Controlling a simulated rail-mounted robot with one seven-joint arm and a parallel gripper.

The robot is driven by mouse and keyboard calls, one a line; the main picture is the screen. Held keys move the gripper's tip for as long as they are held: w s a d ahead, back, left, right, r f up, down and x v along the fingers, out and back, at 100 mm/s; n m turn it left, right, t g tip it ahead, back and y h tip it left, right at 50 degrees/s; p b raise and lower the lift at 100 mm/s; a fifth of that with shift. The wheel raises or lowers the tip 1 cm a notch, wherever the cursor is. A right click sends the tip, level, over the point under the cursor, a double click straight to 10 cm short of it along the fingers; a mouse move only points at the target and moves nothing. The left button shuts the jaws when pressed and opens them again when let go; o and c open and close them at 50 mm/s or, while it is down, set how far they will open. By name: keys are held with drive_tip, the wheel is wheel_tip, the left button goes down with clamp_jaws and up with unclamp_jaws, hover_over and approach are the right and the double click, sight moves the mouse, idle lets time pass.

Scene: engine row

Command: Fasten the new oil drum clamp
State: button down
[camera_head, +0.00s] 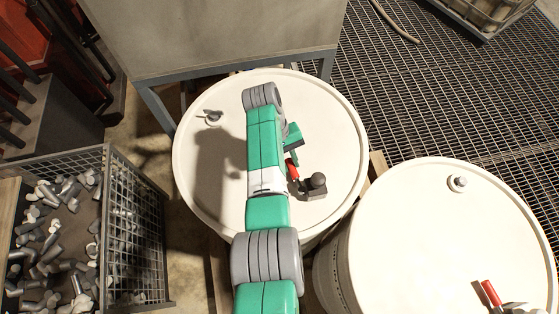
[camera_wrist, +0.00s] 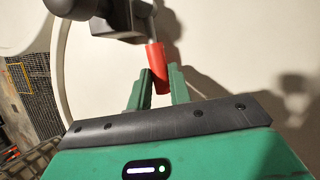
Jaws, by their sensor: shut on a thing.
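A white oil drum (camera_head: 215,165) stands upright in the middle of the head view, its lid facing up. On the right part of its lid is a dark grey clamp (camera_head: 315,186) with a round knob and a red handle (camera_head: 292,169). My green gripper (camera_head: 292,158) reaches over the lid to this handle. In the wrist view, the two fingers of my gripper (camera_wrist: 159,82) are on either side of the lower end of the red handle (camera_wrist: 155,60), shut on it. The clamp body (camera_wrist: 122,22) shows above, at the upper left. My arm hides part of the lid.
A second white drum (camera_head: 430,220) stands close by at the lower right, with its own red handle (camera_head: 491,292). A wire basket (camera_head: 130,235) of metal parts is at left. A grey cabinet (camera_head: 210,40) stands behind the drum. Floor grating (camera_head: 440,100) is at upper right.

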idle(0.3)
drive_tip(key=c, duration=1.3)
unclamp_jaws()
drive_tip(key=shift+d, duration=0.1)
drive_tip(key=v, duration=0.8)
drive_tip(key=shift+b, duration=0.35)
drive_tip(key=shift+f, duration=0.1)
